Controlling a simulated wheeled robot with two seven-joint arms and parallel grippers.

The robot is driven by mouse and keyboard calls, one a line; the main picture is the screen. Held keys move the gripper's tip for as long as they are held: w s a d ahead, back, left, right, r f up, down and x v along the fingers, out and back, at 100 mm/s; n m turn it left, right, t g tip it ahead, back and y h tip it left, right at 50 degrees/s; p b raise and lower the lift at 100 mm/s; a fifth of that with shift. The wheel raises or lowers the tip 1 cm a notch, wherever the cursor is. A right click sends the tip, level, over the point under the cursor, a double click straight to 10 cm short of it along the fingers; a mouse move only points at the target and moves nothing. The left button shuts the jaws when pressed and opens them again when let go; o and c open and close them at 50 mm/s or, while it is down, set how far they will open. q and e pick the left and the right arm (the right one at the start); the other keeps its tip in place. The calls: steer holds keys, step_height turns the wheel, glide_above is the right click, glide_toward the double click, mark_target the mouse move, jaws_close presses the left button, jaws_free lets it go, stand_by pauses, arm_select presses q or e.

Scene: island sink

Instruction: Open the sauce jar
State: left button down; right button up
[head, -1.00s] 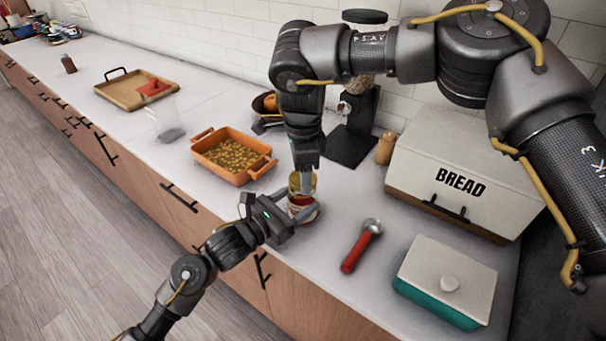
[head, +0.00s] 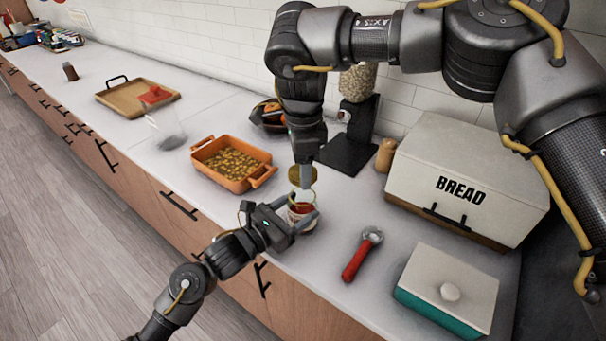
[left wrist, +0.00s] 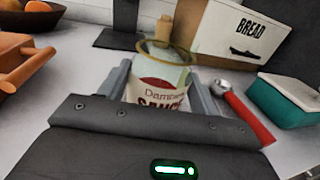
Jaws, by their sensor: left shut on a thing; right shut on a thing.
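The sauce jar (head: 302,211) stands upright on the white counter, with a white and red label. It also shows in the left wrist view (left wrist: 158,92), with a thin gold ring at its top and clear glass below. My left gripper (head: 304,205) is shut around its sides, from the front left. The gold lid (head: 302,174) is in my right gripper (head: 304,178), which points down from above and is shut on it. The lid appears raised just over the jar's mouth. My right gripper does not show in the left wrist view.
An orange dish (head: 230,180) lies left of the jar. A red-handled scoop (head: 358,258) and a teal butter dish (head: 445,285) lie to the right. The bread box (head: 465,165), wooden mill (head: 386,155) and dark stand (head: 347,150) are behind.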

arm_select(q)
steer(key=shift+f, duration=0.1)
arm_select(e)
steer(key=shift+r, duration=0.55)
arm_select(q)
steer(key=shift+c, duration=1.2)
jaws_free()
steer(key=b+v, duration=0.3)
steer(key=v, duration=0.9)
arm_select(e)
step_height(320, 180, down, 3)
steer(key=shift+f, duration=0.1)
